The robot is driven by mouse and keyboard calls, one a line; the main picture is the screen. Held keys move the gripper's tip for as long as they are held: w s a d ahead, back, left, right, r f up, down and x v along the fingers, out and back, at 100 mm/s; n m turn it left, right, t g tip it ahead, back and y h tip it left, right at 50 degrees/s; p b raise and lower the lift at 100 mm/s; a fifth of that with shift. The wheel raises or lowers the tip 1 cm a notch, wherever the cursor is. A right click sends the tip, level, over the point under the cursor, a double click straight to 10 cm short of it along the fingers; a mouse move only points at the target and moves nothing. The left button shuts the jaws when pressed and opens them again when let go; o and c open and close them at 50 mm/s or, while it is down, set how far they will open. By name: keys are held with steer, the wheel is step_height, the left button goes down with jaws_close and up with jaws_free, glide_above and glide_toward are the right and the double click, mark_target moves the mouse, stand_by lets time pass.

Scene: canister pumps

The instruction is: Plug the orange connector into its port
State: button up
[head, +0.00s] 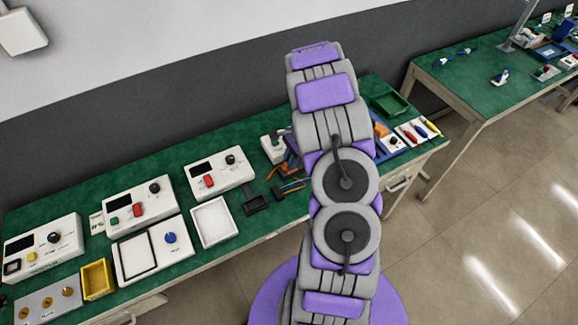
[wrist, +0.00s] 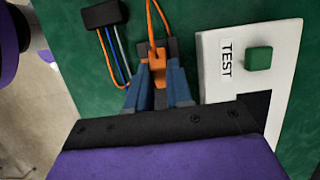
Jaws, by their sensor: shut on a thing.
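In the wrist view, the orange connector (wrist: 157,64) sits between the blue-grey fingers of my gripper (wrist: 160,88), which are shut on it. An orange cable (wrist: 150,18) runs from the connector up and out of the picture. A white box marked TEST (wrist: 222,85) with a green button (wrist: 258,60) lies just right of the gripper. No port can be made out. In the head view, my arm hides most of the gripper; an orange cable (head: 291,188) lies on the bench near it.
In the wrist view, a black block (wrist: 104,14) with orange, blue and pale wires is at upper left. In the head view, white instrument boxes (head: 217,173), a white tray (head: 212,222) and a yellow bin (head: 97,279) line the green bench (head: 235,134) leftward. A green tray (head: 391,102) stands right.

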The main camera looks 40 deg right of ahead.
steer(key=shift+r, duration=0.1)
jaws_close()
steer(key=shift+r+p, duration=0.7)
steer(key=shift+r, duration=0.9)
steer(key=shift+s+a+r, duration=0.1)
steer(key=shift+r, duration=0.2)
steer(key=s+a+p, duration=0.1)
steer(key=s+a, duration=0.3)
steer(key=s, duration=0.2)
steer(key=s+a+r+p, duration=0.1)
steer(key=s+a, duration=0.3)
steer(key=s, duration=0.3)
steer(key=shift+s+a+p, duration=0.15)
steer(key=shift+s+p, duration=0.05)
steer(key=shift+p, duration=0.1)
steer(key=b, duration=0.3)
glide_toward(287, 162)
steer(key=x, duration=0.3)
steer(key=s+x, duration=0.1)
steer(key=x, duration=0.1)
steer(key=shift+a+f, duration=0.15)
steer(key=shift+a, duration=0.3)
steer(key=shift+w+d+f, duration=0.1)
steer(key=shift+w+f, duration=0.1)
steer(key=shift+f, duration=0.55)
steer(key=shift+w+d+f, duration=0.1)
steer(key=shift+w+f, duration=0.05)
steer(key=shift+f, duration=0.65)
steer(key=shift+f, duration=0.15)
